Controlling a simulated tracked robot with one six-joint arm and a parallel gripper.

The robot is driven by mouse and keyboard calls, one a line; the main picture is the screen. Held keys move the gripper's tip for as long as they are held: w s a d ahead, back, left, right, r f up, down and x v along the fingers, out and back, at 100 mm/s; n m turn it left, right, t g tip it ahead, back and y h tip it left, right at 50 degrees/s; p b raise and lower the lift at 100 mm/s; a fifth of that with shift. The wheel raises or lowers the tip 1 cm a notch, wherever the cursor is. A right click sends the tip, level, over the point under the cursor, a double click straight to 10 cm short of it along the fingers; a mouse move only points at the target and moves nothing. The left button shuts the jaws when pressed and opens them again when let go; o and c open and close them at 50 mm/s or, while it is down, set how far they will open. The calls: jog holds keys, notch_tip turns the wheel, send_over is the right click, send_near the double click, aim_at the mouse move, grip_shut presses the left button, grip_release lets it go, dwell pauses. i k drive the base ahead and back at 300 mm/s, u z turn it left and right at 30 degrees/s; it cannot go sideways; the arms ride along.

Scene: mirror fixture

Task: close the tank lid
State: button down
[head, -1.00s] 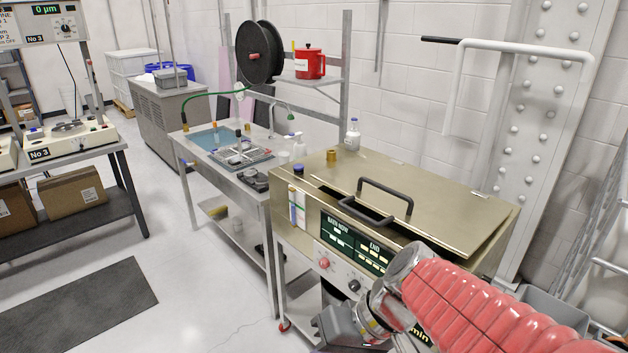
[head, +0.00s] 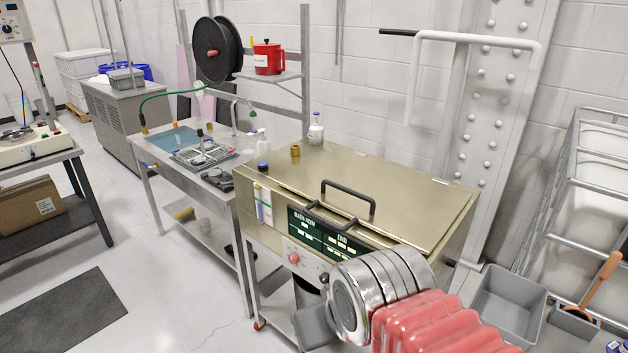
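The tank (head: 255,212) is a brassy metal box on a stand, with a dark display (head: 325,236) on its front. Its brassy lid (head: 410,185) lies low over the top, nearly flat. A narrow dark gap seems to show under its front edge; I cannot tell whether it is fully seated. A dark handle (head: 349,183) stands on the lid, with another dark bar just in front of it. My gripper (head: 314,326) is low in front of the tank's control panel, apart from the handle. My own wrist hides its fingers, so its opening is not clear.
A white bottle (head: 316,130) and a brass cap (head: 295,152) stand at the tank's back left. A steel sink bench (head: 150,160) is to the left. A white pipe frame (head: 480,38) is on the wall behind. Grey bins (head: 508,300) stand at the right.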

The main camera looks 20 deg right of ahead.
aim_at(413, 210)
jog(key=k, duration=0.65)
jog(key=u, duration=0.55)
jog(key=i, duration=1.4)
jog(key=z, duration=0.4)
jog(key=i, duration=0.7)
jog(key=z, duration=0.45)
